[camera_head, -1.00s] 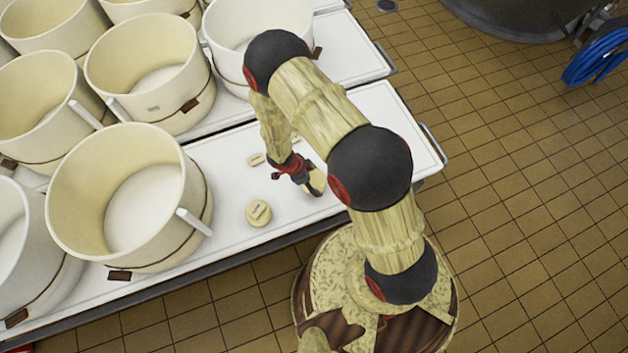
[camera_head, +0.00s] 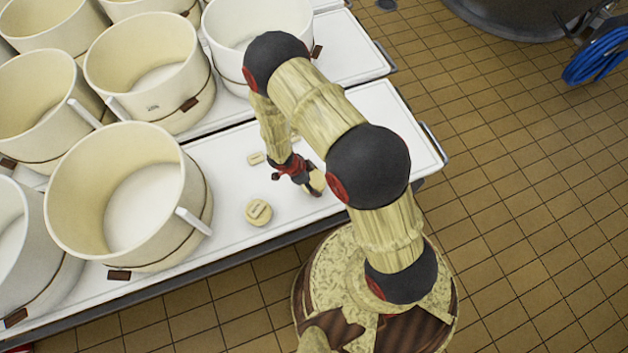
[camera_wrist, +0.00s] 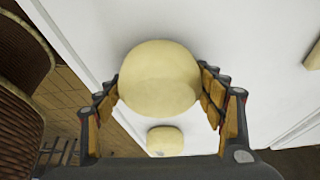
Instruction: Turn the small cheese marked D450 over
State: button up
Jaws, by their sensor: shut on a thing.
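My gripper (camera_head: 304,180) is low over the white table and shut on a small pale round cheese (camera_head: 317,182). In the wrist view the held cheese (camera_wrist: 160,78) sits between the two finger pads of my gripper (camera_wrist: 159,84), and its visible face shows no mark. I cannot tell from these frames whether it is the one marked D450, or whether it touches the table. A second round cheese (camera_head: 258,212), with a pale raised plate on top, lies to the left near the front edge. Another small pale piece (camera_head: 255,158) lies behind it.
Large cream tubs (camera_head: 130,195) with white handles crowd the table's left side. Another tub (camera_head: 225,45) stands behind my arm. The white table (camera_head: 395,135) is bare to the right. In the wrist view a pale block (camera_wrist: 164,140) lies below the held cheese.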

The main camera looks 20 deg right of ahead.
jog(key=shift+f, duration=0.2)
jog(key=o, duration=1.7)
jog(key=shift+o, duration=0.2)
jog(key=v, duration=1.2)
